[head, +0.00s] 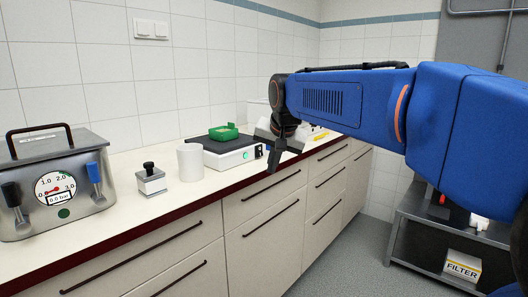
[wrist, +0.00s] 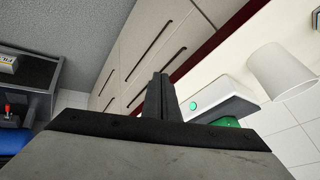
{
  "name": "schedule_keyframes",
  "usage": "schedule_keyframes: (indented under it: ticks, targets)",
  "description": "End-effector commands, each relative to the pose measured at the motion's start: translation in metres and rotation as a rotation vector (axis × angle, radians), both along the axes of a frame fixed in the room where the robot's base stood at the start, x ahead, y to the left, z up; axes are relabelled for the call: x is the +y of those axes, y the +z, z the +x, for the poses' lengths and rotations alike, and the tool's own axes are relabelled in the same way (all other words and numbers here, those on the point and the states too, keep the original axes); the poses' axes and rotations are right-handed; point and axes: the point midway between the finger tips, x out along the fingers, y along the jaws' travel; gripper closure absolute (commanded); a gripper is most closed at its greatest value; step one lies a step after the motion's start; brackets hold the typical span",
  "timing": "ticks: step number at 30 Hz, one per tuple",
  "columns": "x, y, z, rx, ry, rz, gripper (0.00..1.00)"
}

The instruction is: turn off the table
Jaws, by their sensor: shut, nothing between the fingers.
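A white device with a black flat top (head: 222,157) stands on the counter, with a green block-like rack (head: 224,132) on it. Its front has a lit green round button (head: 246,156) and a small dark part near its right end. My gripper (head: 272,168) is shut and empty, pointing down just right of the device's front. In the wrist view my closed fingers (wrist: 161,90) are beside the white device (wrist: 228,99), apart from its green button (wrist: 193,105). Part of the green rack (wrist: 227,122) shows behind my gripper body.
A white cup (head: 190,162) and a small grey block with a black knob (head: 152,182) stand left of the device. A steel box with a gauge (head: 58,190) is farther left. Drawers with dark handles (head: 262,215) lie below the counter edge. A shelf with a filter box (head: 462,266) stands right.

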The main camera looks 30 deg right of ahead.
Motion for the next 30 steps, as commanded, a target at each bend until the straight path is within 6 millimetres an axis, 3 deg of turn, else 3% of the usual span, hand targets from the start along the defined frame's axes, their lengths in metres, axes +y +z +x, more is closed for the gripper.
schedule_keyframes:
  ticks: [6,12,18,30]
  targets:
    - [-0.038,0.036,0.058,-0.048,-0.165,0.060,1.00]
    - [-0.063,0.056,0.091,-0.082,-0.268,0.099,1.00]
    - [-0.073,0.063,0.102,-0.095,-0.308,0.116,1.00]
    - [-0.074,0.062,0.104,-0.096,-0.310,0.117,1.00]
